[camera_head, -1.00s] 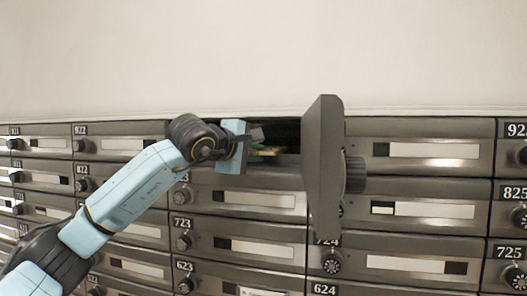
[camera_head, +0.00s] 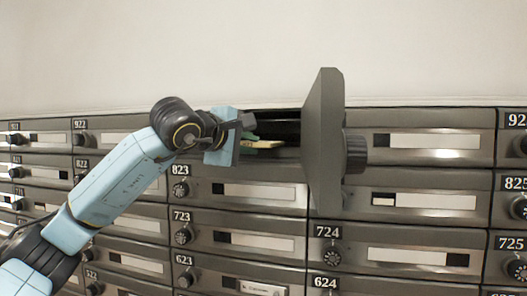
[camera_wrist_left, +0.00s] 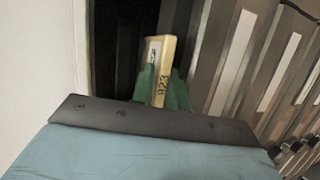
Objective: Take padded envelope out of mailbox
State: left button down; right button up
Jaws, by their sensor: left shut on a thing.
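The padded envelope (camera_head: 265,144) is yellowish and sticks out at the open mailbox (camera_head: 280,126) in the top row. My left gripper (camera_head: 249,140) is shut on it, with the green fingertips on its near end. In the left wrist view the envelope (camera_wrist_left: 158,62) stands between the two green fingers (camera_wrist_left: 161,90), and the dark opening lies behind it. The open mailbox door (camera_head: 323,140) hangs to the right of the opening, apart from the gripper. My right gripper is out of view.
Closed mailboxes with dials and label strips surround the opening, such as box 823 (camera_head: 240,188) below it. The open door juts out as an obstacle on the right. A plain wall (camera_head: 260,50) rises above.

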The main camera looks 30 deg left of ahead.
pick_arm(q)
jog(key=s+d+b, duration=0.3)
jog(key=s, duration=1)
jog(key=shift+s+d, duration=0.15)
jog(key=shift+s, duration=0.25)
